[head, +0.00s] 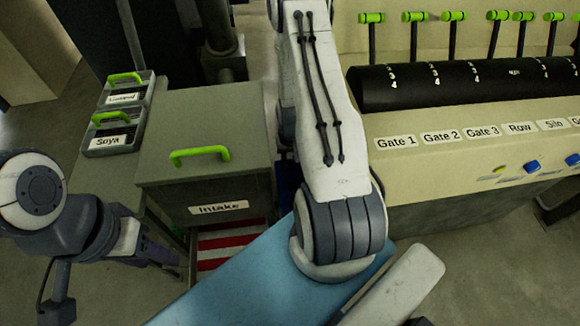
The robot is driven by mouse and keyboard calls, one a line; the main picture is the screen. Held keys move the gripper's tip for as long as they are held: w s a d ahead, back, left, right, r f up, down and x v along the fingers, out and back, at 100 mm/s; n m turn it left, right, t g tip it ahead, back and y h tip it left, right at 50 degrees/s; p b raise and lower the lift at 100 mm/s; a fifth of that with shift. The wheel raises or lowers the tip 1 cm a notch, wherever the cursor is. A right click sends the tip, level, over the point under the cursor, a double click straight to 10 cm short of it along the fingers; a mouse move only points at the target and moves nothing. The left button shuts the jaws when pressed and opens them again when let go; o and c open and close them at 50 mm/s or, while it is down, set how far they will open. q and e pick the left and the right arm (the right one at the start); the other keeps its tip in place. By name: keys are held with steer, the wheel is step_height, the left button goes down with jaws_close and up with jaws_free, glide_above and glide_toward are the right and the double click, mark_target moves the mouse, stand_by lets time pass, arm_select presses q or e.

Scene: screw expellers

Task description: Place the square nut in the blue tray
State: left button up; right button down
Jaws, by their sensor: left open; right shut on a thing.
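No square nut shows in the head view. A light-blue flat surface (245,290) runs under the large white arm link at the bottom middle, and I cannot tell whether it is the blue tray or part of my body. A sliver of darker blue (287,185) shows beside the Intake box, mostly hidden by that arm link. My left gripper (165,257) is at the lower left, open, low beside the Intake box, with nothing visible in it. My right gripper is out of view.
The Intake box (205,140) has a green handle, with red and white stripes (225,240) below. Two small bins, Linseed (125,88) and Soya (112,135), stand left of it. A machine panel (470,150) with gate labels, a black roller and green-tipped levers fills the right.

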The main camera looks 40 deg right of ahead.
mark_target(290, 166)
steer(key=shift+f, duration=1.2)
steer(key=shift+f, duration=0.1)
steer(key=c, duration=0.6)
jaws_free()
step_height(290, 166, up, 12)
steer(key=shift+s+r, duration=0.1)
steer(key=shift+a, duration=0.1)
